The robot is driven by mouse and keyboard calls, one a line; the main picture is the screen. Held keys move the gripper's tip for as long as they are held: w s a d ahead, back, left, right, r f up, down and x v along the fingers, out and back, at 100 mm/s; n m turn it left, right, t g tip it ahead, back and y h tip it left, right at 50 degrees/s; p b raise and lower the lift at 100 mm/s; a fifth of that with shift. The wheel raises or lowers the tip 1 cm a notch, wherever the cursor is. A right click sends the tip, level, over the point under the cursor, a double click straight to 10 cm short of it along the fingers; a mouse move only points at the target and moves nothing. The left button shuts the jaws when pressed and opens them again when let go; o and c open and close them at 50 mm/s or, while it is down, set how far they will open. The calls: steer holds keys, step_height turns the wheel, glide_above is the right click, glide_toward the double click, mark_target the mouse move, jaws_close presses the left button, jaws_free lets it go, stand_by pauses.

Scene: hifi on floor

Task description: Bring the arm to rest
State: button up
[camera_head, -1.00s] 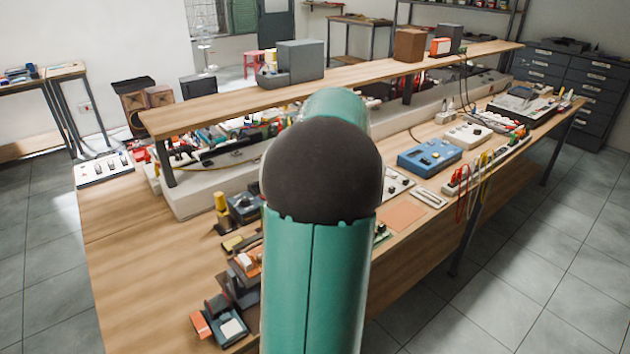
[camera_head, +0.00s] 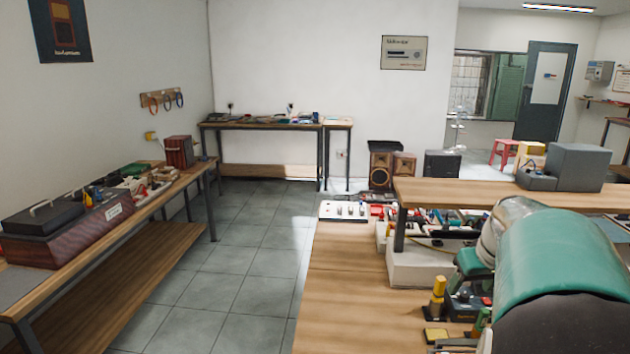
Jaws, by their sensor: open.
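My arm (camera_head: 565,265) shows large at the lower right of the head view, with a green shell, a dark joint and a pale metallic part. A smaller green part (camera_head: 474,264), apparently also of my arm, shows just left of it, over the workbench (camera_head: 345,285). I cannot make out my gripper or its fingers. The arm hides much of the bench's right side. I see nothing held.
The workbench carries a raised shelf (camera_head: 455,192) with a grey box (camera_head: 577,167) on it. Small devices and a yellow stand (camera_head: 437,292) are near the arm. A side bench (camera_head: 130,215) runs along the left. Tiled floor (camera_head: 235,265) between them is clear.

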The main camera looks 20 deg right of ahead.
steer(key=w+a+r+n, duration=0.1)
steer(key=a, duration=1.1)
steer(key=w+a+r+n, duration=0.1)
steer(key=w+a, duration=0.1)
steer(key=a, duration=0.9)
steer(key=s+a+f+n+y, duration=0.1)
steer(key=s+a, duration=0.3)
steer(key=a, duration=0.4)
steer(key=s+a+f+n+t+y, duration=0.1)
steer(key=s+a+f, duration=0.1)
steer(key=a, duration=0.5)
steer(key=shift+s+a+f+t, duration=0.3)
steer(key=shift+s+a+f, duration=0.1)
steer(key=shift+s, duration=0.5)
steer(key=shift+c, duration=0.4)
steer(key=c, duration=0.5)
steer(key=shift+d, duration=0.15)
